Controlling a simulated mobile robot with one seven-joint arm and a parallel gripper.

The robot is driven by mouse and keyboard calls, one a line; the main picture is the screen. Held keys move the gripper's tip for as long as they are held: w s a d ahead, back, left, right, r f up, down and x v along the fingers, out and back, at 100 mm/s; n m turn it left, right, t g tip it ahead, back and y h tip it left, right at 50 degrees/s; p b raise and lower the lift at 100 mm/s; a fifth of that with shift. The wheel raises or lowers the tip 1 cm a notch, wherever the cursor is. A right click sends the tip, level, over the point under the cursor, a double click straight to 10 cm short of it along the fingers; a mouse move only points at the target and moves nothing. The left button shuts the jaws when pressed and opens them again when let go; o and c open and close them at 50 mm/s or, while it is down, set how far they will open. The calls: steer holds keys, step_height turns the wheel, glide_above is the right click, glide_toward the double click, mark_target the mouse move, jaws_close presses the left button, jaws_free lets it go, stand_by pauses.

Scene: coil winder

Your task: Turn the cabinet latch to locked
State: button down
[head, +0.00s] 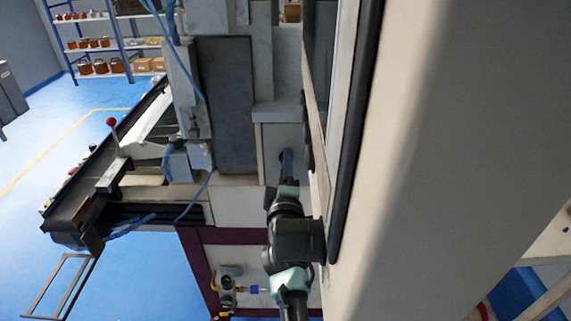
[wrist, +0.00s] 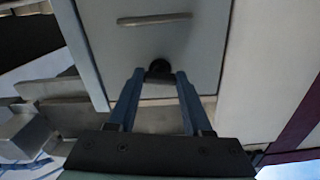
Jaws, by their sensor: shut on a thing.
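The cabinet (wrist: 115,40) shows in the wrist view as a light grey door panel. A small round black latch knob (wrist: 159,66) sits near the door's lower edge. My gripper (wrist: 159,75) has its two long fingers on either side of this knob and is shut on it. The knob's pointing direction is hard to tell, as it is dark and partly between the fingers. In the head view my gripper (head: 286,158) reaches the grey cabinet front (head: 278,137); the latch is hidden there.
A grey bar handle (wrist: 154,19) crosses the door above the knob. In the head view a large pale panel with a black edge (head: 355,130) stands close right of my arm. A conveyor (head: 85,195) with a red-knobbed lever is left. Blue floor is open farther left.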

steer(key=shift+n+p, duration=0.3)
steer(key=shift+n, duration=0.7)
steer(key=shift+c, duration=1.6)
jaws_free()
steer(key=s+p, duration=1)
steer(key=s, duration=0.3)
steer(key=shift+p, duration=0.4)
